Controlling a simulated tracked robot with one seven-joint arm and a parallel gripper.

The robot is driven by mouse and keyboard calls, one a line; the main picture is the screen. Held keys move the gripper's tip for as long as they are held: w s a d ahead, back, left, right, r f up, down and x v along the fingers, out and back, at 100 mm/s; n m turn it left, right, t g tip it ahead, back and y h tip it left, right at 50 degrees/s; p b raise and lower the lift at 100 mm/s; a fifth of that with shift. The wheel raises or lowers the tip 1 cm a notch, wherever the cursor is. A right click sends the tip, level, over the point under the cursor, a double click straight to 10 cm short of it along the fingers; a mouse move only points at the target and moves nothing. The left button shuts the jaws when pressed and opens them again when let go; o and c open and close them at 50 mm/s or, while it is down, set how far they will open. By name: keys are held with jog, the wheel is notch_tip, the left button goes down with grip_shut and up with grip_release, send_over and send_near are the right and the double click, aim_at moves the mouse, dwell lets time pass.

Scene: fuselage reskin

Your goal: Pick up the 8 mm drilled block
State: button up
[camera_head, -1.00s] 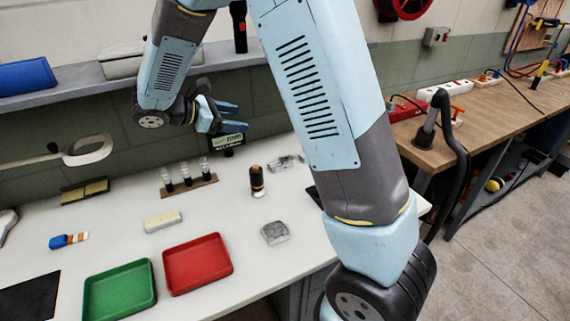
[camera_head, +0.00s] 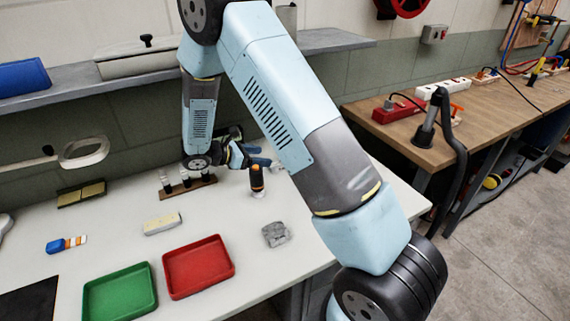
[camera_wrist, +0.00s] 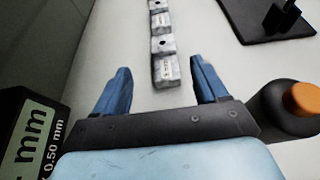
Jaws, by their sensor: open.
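In the wrist view, grey metal blocks stand in a row, the nearest block (camera_wrist: 166,70) with a small pale label and a block (camera_wrist: 162,22) with a dark round hole farther off. The label text is too small to read, so I cannot tell which is the 8 mm drilled block. My gripper (camera_wrist: 160,65) is open, its blue fingers on either side of the near end of the row, with nothing held. In the head view my gripper (camera_head: 262,161) is low over the back of the white table, and the blocks are mostly hidden by my arm.
A black and orange cylinder (camera_head: 257,181) stands close by my gripper and shows at the right in the wrist view (camera_wrist: 292,105). A display reading "mm" (camera_wrist: 28,135) is at left. A vial rack (camera_head: 187,187), red tray (camera_head: 199,291) and green tray (camera_head: 120,314) are on the table.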

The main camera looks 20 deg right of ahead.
aim_at(280, 163)
jog(key=x, duration=1)
jog(key=shift+d+f, duration=0.15)
grip_shut()
dwell(0.5)
